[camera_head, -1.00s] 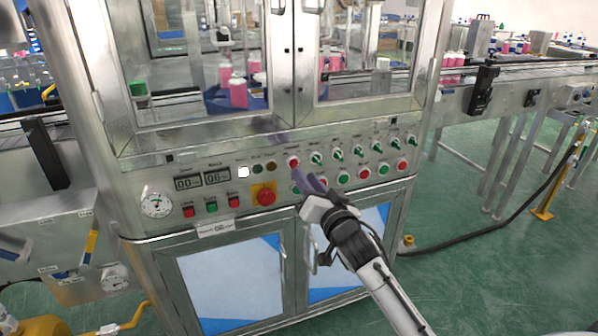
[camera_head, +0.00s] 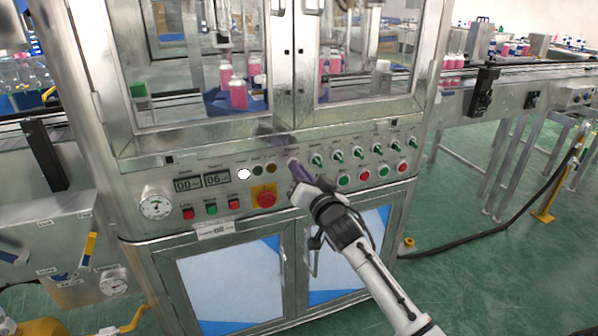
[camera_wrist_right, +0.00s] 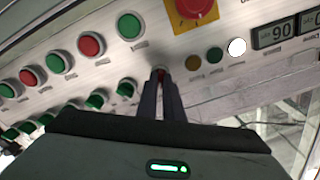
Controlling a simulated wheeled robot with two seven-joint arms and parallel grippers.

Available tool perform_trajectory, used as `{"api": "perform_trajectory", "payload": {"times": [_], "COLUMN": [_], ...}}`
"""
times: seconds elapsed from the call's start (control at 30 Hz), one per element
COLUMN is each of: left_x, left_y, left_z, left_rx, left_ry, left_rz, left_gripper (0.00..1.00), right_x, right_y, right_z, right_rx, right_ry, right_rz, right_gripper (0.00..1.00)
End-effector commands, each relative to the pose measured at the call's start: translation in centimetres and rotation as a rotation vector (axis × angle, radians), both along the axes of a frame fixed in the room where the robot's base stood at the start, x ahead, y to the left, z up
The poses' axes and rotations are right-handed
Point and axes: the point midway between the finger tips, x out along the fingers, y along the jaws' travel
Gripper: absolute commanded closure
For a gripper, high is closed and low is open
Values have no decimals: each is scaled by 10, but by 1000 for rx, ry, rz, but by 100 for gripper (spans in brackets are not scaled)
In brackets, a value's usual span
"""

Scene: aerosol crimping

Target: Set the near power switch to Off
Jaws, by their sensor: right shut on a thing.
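The fingers also show in the right wrist view (camera_wrist_right: 161,80). My left gripper is not in view.
A red emergency stop (camera_head: 264,197) on a yellow plate sits lower left of the fingers. A white lamp (camera_head: 244,174) is left of the knob. Several green selector knobs (camera_head: 337,155) run to the right, above green and red buttons. Door handles are below.

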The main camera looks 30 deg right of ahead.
Motion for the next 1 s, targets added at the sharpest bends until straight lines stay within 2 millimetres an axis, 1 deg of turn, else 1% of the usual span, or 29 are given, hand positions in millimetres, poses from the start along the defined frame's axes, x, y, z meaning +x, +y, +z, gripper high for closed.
{"api": "perform_trajectory", "payload": {"times": [0.17, 0.37, 0.57, 0.87, 1.0], "left_x": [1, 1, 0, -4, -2], "left_y": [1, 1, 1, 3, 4], "left_z": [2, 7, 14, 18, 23], "left_rx": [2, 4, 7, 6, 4], "left_ry": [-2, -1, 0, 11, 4], "left_rz": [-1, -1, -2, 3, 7], "left_gripper": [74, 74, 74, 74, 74], "right_x": [0, 0, 0, 0, 0], "right_y": [0, 0, 0, 1, 1], "right_z": [0, 1, 2, 1, 1], "right_rx": [-16, -90, -236, -513, -638], "right_ry": [4, 23, 57, 125, 156], "right_rz": [0, 0, -1, 0, 0], "right_gripper": [100, 100, 100, 100, 100]}}
